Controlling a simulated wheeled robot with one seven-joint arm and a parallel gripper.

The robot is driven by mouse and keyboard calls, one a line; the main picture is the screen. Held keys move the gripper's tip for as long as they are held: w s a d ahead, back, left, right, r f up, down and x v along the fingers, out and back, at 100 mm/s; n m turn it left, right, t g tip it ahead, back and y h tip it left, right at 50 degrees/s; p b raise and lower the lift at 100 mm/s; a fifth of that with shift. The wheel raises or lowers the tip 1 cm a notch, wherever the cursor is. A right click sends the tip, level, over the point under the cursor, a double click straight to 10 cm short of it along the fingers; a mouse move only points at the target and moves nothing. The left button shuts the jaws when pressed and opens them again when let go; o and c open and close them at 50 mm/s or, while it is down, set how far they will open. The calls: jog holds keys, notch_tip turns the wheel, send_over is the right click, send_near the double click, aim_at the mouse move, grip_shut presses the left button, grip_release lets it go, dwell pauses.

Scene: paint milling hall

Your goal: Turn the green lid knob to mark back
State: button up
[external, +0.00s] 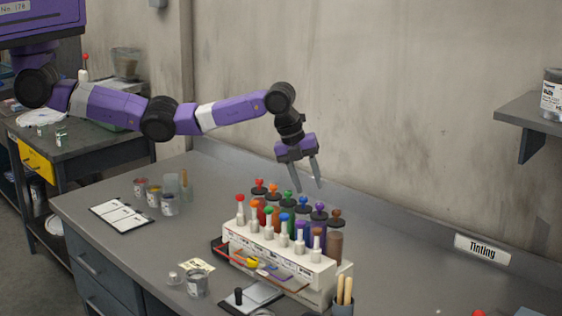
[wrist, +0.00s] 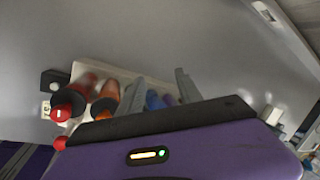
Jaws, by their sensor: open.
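A green lid knob (external: 288,195) stands in the back row of coloured knobs on the tinting rack (external: 262,247). Its mark is too small to read. My gripper (external: 309,188) is open and empty, with its fingers pointing down just above the back row, near the green and blue knobs. I cannot tell that it touches any knob. In the wrist view my open fingers (wrist: 160,84) reach over the rack, and the green knob is not clearly visible there. The red lid knob (wrist: 61,113) shows a white mark on its top.
A blue knob (external: 303,201) and an orange knob (external: 273,188) stand close on either side of the green one. A front row of coloured knobs on pale stems lines the rack. Cans (external: 153,195) and a clipboard (external: 121,215) lie left. The wall is behind.

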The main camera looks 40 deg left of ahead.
aim_at(288, 191)
jog(key=s+r+m+g+y, duration=0.1)
jog(key=s+r, duration=0.1)
jog(key=s+r+m, duration=0.1)
jog(key=s+r, duration=0.2)
jog(key=s+r+m+g+y, duration=0.1)
jog(key=s+r+m, duration=0.1)
jog(key=r, duration=0.1)
jog(key=shift+s+a+r+g+y, duration=0.15)
jog(key=shift+s+r+g+y, duration=0.05)
jog(key=shift+g+y, duration=0.1)
jog(key=shift+f+p, duration=0.95)
jog(key=shift+f, duration=2.9)
grip_shut()
